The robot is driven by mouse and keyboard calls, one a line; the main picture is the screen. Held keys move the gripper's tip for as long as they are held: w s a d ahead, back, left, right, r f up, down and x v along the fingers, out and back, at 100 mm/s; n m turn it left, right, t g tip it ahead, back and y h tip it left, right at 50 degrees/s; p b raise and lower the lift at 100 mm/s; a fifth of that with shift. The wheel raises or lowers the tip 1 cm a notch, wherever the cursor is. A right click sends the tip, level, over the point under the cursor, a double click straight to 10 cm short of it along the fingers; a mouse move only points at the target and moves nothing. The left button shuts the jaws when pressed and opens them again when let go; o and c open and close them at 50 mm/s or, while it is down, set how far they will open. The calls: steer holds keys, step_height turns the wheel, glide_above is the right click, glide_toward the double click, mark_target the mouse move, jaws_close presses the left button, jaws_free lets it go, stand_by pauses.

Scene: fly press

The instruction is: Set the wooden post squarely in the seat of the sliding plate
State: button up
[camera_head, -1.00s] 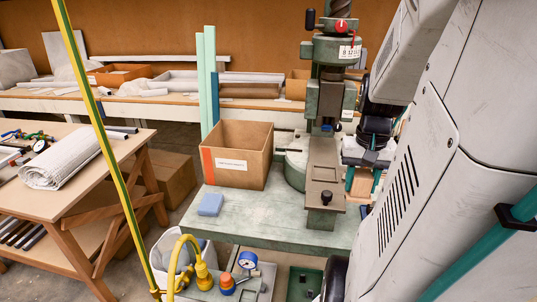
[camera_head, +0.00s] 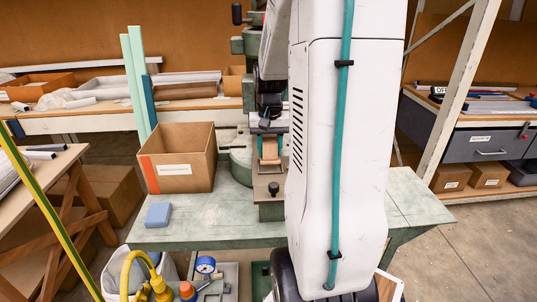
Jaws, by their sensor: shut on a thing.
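The post is in line with the plate in this view. The post's lower end shows close to the plate, but I cannot tell whether they touch. The seat is hidden behind the post and my arm covers the plate's right side.
A cardboard box (camera_head: 178,180) stands left of the press on the green bench (camera_head: 220,225), with a blue block (camera_head: 158,214) in front. A yellow-green pole (camera_head: 45,210) crosses the left. The bench's right end (camera_head: 415,200) is bare.

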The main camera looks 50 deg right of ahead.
mark_target(270, 142)
steer(key=shift+s+f, duration=0.1)
steer(key=shift+f, duration=1.15)
steer(key=shift+c, duration=0.6)
steer(key=o, duration=1.1)
steer(key=shift+r, duration=0.15)
step_height(270, 142, up, 12)
steer(key=shift+a+f, duration=0.1)
steer(key=shift+f, duration=0.05)
steer(key=s+a+r+n, duration=0.25)
steer(key=a+n, duration=0.25)
steer(key=a, duration=1.3)
steer(key=shift+s+a+f+n+t, duration=0.25)
steer(key=shift+s+a+n, duration=0.6)
steer(key=shift+s+a, duration=1.05)
steer(key=shift+s+a+f+n+t, duration=0.15)
steer(key=shift+s+a+f+n, duration=0.45)
steer(key=shift+s+a, duration=1.2)
steer(key=shift+s+a+f+n+t, duration=0.15)
steer(key=shift+s+a+n, duration=1.05)
steer(key=shift+a, duration=1.2)
